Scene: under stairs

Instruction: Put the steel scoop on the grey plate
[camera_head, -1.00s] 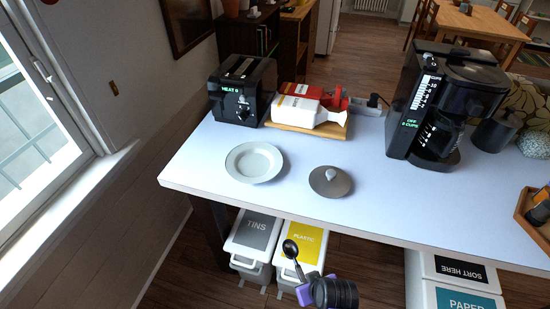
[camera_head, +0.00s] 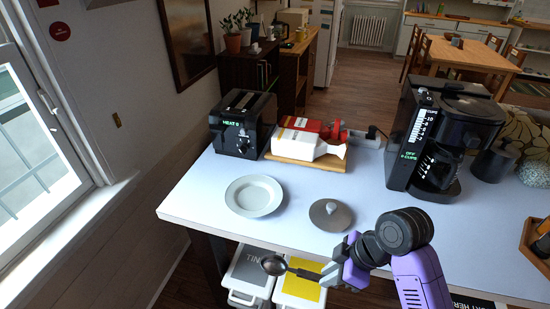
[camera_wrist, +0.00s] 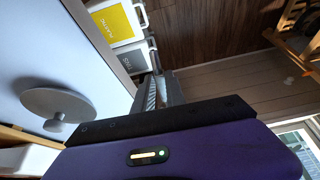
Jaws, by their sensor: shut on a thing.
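The steel scoop (camera_head: 274,265) has a round bowl and a dark handle. My gripper (camera_head: 329,274) is shut on the handle and holds the scoop in front of the table's front edge, with the bowl pointing left. The grey plate (camera_head: 253,196) lies empty on the table near its front left, above and left of the scoop in the head view.
A grey round lid with a knob (camera_head: 330,215) lies right of the plate and also shows in the wrist view (camera_wrist: 57,104). A toaster (camera_head: 242,125), a board with packets (camera_head: 305,158) and a coffee maker (camera_head: 440,140) stand behind. Bins (camera_head: 247,277) are under the table.

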